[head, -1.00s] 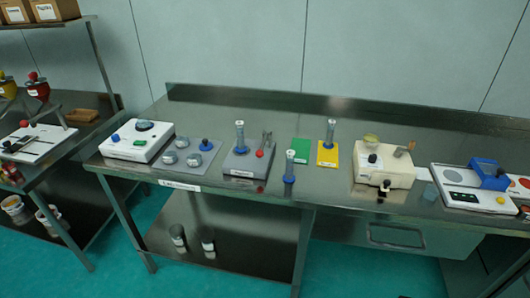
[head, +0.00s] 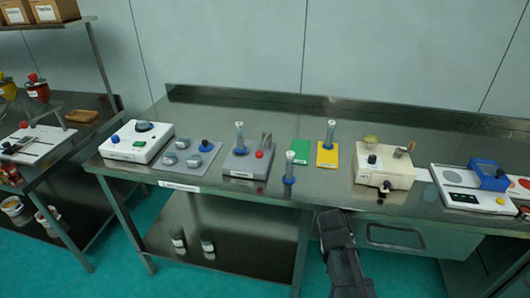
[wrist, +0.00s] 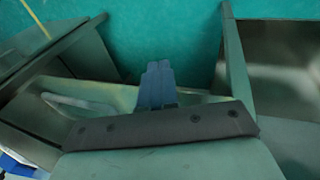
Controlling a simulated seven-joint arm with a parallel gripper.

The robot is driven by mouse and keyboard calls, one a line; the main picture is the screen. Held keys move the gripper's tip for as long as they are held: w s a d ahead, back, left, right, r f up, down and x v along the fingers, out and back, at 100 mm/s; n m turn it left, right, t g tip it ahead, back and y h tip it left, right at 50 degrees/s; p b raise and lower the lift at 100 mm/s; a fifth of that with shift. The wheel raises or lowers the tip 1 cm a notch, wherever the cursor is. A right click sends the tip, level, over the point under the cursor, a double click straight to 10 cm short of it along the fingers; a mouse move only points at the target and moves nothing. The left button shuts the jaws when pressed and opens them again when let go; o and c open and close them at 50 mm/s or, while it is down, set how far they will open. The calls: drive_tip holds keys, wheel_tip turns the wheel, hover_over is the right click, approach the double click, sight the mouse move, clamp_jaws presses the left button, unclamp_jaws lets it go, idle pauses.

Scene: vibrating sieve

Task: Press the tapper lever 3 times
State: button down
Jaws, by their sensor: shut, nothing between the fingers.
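The likely tapper is a grey box (head: 240,166) with a clear blue-collared cylinder (head: 239,138) on top. A lever with a red knob (head: 259,154) stands at its right side, the knob above the base. My gripper (wrist: 158,68) shows in the wrist view with its blue-grey fingers together and nothing between them. In the head view my dark arm (head: 342,255) is in front of the table edge, low and to the right of the tapper, well apart from the lever. The lever is not visible in the wrist view.
Left of the tapper are a white device (head: 136,142) and a grey plate (head: 180,165) with several round parts. To the right are a loose cylinder (head: 289,168), a green pad (head: 301,151), a yellow stand (head: 327,158) and a beige machine (head: 372,178). The table's rear is clear.

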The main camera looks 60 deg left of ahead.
drive_tip(key=s+a+r+n+t+y, duration=0.1)
drive_tip(key=s+a+r, duration=0.4)
drive_tip(key=a+r, duration=0.25)
drive_tip(key=s+a+r+n+t+y, duration=0.1)
drive_tip(key=s+a+r+y, duration=0.1)
drive_tip(key=s+a+r, duration=0.5)
wheel_tip(320, 180, up, 20)
drive_tip(key=n+t+y, duration=0.2)
drive_tip(key=n+y, duration=0.1)
hover_over(257, 154)
drive_tip(key=shift+r, duration=0.2)
drive_tip(key=shift+h, duration=0.3)
drive_tip(key=shift+f, duration=4.45)
drive_tip(key=shift+f, duration=0.35)
